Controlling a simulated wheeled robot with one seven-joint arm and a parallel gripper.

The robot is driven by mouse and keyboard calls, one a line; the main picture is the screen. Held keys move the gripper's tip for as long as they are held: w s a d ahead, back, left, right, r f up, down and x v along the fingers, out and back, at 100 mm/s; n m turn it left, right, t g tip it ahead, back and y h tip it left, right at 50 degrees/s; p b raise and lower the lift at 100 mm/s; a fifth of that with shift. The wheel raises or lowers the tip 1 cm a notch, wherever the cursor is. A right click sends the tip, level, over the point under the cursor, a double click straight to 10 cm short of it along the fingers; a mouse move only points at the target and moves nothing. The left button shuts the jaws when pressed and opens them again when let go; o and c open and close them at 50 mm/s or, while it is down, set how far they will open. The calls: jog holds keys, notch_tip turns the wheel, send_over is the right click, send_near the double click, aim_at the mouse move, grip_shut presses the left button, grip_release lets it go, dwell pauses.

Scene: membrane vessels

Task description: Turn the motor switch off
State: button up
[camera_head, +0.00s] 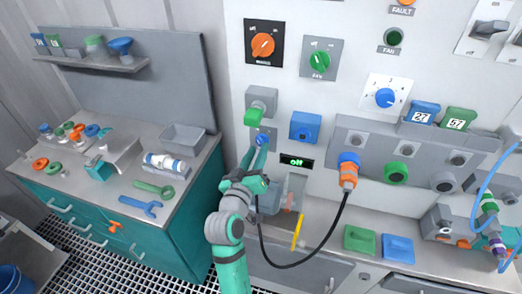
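My gripper (256,152) is in front of the white panel, its teal fingers pointing up at a small blue knob (262,139) on a grey plate. The fingertips are close to the knob; whether they touch or grip it I cannot tell. Higher up, an orange rotary knob (263,45) sits on a black plate and a green rotary knob (319,61) on a grey plate. Their labels are too small to read surely, so I cannot tell which control is the motor switch.
A green lever (253,116) is just above my gripper, and a blue box (305,127) is to its right. An orange plug (348,175) with a black cable hangs further right. A workbench (117,205) with tools stands at left.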

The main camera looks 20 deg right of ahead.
jog(key=v, duration=0.9)
jog(key=shift+s, duration=0.3)
jog(key=shift+a, duration=0.1)
jog(key=s+a+f+n+y, duration=0.2)
jog(key=s+a+f+y, duration=0.2)
jog(key=s+f, duration=0.35)
jog(key=s+a+f+n+y, duration=0.2)
jog(key=s+a+f+y, duration=0.15)
jog(key=s+f, duration=0.4)
jog(key=s+a+f+m+y, duration=0.1)
jog(key=s+a, duration=0.1)
jog(key=s, duration=0.8)
jog(key=s+a+f+m+y, duration=0.1)
jog(key=s+f+m, duration=0.1)
jog(key=s, duration=0.8)
jog(key=shift+a, duration=0.4)
jog(key=shift+y, duration=0.25)
